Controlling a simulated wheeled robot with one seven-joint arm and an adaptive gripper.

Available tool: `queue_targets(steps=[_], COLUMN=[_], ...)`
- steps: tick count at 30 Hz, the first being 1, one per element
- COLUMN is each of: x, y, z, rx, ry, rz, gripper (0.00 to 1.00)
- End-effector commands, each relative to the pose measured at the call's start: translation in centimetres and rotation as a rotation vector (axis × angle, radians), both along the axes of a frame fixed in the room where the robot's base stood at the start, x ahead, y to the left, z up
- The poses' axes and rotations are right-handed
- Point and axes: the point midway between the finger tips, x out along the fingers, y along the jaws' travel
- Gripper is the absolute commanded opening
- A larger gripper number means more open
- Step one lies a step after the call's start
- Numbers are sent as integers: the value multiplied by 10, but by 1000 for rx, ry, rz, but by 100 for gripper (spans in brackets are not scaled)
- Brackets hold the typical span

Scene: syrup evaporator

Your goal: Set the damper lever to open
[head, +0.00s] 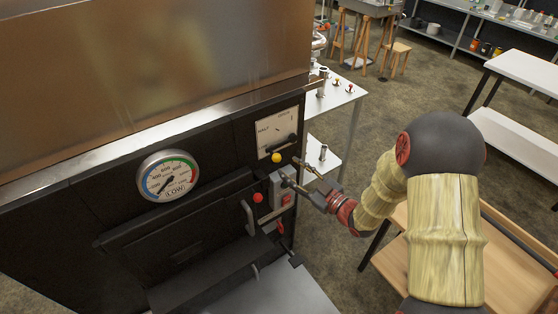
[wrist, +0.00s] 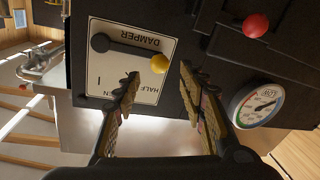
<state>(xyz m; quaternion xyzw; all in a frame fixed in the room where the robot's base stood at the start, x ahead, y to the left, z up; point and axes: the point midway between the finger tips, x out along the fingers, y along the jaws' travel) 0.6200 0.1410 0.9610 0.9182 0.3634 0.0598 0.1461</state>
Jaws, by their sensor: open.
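The damper plate (head: 277,130) is a white panel on the dark front of the evaporator. In the wrist view the plate (wrist: 135,75) appears upside down, with DAMPER, HALF and part of another word ending in EN readable. The damper lever (wrist: 128,49) is a dark bar from a round pivot to a yellow knob (wrist: 159,64). It lies near the DAMPER lettering, away from the HALF and EN marks. The knob also shows in the head view (head: 276,157). My gripper (head: 290,169) is open; in the wrist view its fingertips (wrist: 159,84) lie either side of the knob's line. Contact cannot be told.
A round gauge (head: 168,176) reading LOW is left of the plate. A white table (head: 335,105) stands behind; a wooden bench (head: 495,262) is at right.

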Motion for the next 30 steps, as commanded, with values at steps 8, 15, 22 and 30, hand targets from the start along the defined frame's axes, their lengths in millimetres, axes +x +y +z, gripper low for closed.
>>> queue_targets(steps=[8,15,22,30], x=[28,49,55,55], y=[27,47,51,51], z=[-2,-2,0,0], rx=[-3,-3,-3,-4], ry=[-3,-1,-1,0], rz=[3,-1,-2,-2], gripper=[41,41,41,35])
